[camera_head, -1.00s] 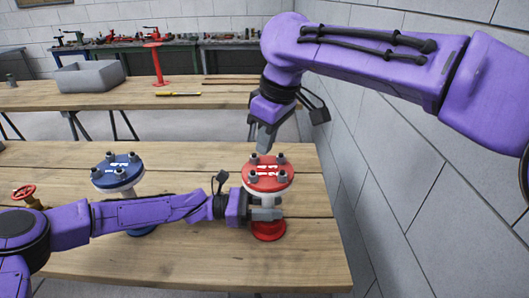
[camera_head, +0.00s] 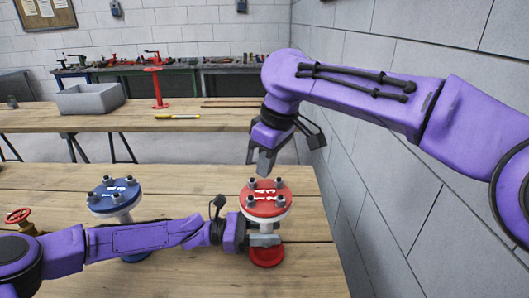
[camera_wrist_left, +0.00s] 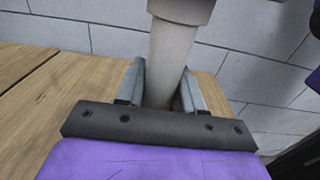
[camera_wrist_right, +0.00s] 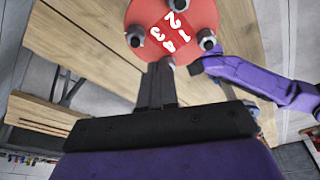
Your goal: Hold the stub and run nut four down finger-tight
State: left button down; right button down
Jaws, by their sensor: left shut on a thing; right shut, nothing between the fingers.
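The stub has a red flange (camera_head: 266,208) on top, a pale neck and a red foot (camera_head: 267,256) on the wooden table. Its upright neck (camera_wrist_left: 172,62) shows in the left wrist view. My left gripper (camera_head: 264,240) is shut around the neck, below the flange. The flange carries grey nuts on studs and white numerals. In the right wrist view, nut four (camera_wrist_right: 168,63) is beside the numeral 4, just past my fingertips. My right gripper (camera_head: 263,170) is shut and empty, pointing down at the flange's far side. Contact with the nut is unclear.
A blue-flanged stub (camera_head: 115,195) stands to the left, behind my left arm. A red handwheel valve (camera_head: 18,218) is at the table's left. The back bench bears a grey bin (camera_head: 90,98) and a yellow tool (camera_head: 178,116). A block wall (camera_head: 400,190) is close on the right.

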aim_at(262, 190)
jog(key=shift+d+x, duration=0.15)
jog(key=shift+x, duration=0.6)
jog(key=shift+d+x, duration=0.15)
jog(key=shift+x, duration=0.6)
jog(key=shift+s+a+f, duration=0.1)
jog(key=shift+s+a, duration=0.05)
jog(key=shift+a, duration=0.1)
jog(key=shift+s+a, duration=0.1)
jog(key=shift+s, duration=0.1)
jog(key=shift+s+a, duration=0.15)
jog(key=shift+s, duration=0.1)
jog(key=shift+s+d, duration=0.1)
jog(key=shift+d, duration=0.35)
jog(key=v, duration=0.4)
jog(key=a+v, duration=0.1)
jog(key=v, duration=0.1)
jog(key=shift+w, duration=0.4)
pick_arm(q)
jog(key=c, duration=0.6)
grip_release()
pick_arm(e)
jog(key=shift+a, duration=0.1)
